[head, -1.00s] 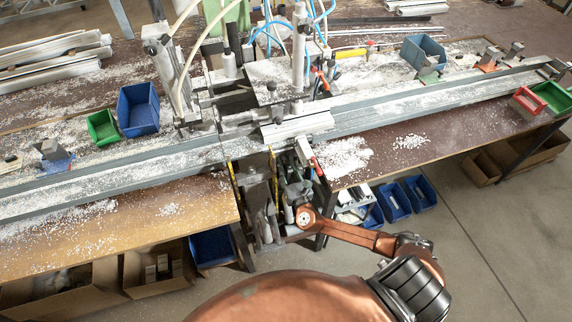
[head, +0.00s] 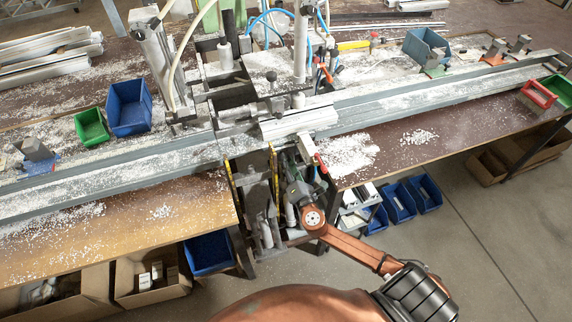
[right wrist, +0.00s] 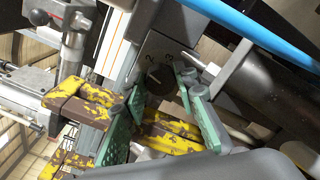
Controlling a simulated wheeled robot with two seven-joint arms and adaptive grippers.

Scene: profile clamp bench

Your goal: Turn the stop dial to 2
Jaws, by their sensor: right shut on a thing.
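The stop dial's plate (right wrist: 158,55) shows in the right wrist view, grey with the numerals 2 and 3 legible near its upper edge. My right gripper (right wrist: 168,92) has its green-padded fingers in front of this plate, one on each side of the dark dial knob (right wrist: 170,106). It is shut on the knob. The fingers cover much of the knob, and I cannot tell which numeral it points to. In the head view my right gripper (head: 298,192) is low at the bench's middle gap, where the dial is hidden. My left gripper is not in view.
A long grey profile rail (head: 400,107) runs across the bench. A red-handled clamp (head: 320,163) is just above my right gripper. Blue bins (head: 398,204) stand below to the right. In the right wrist view a blue hose (right wrist: 250,30) passes close by.

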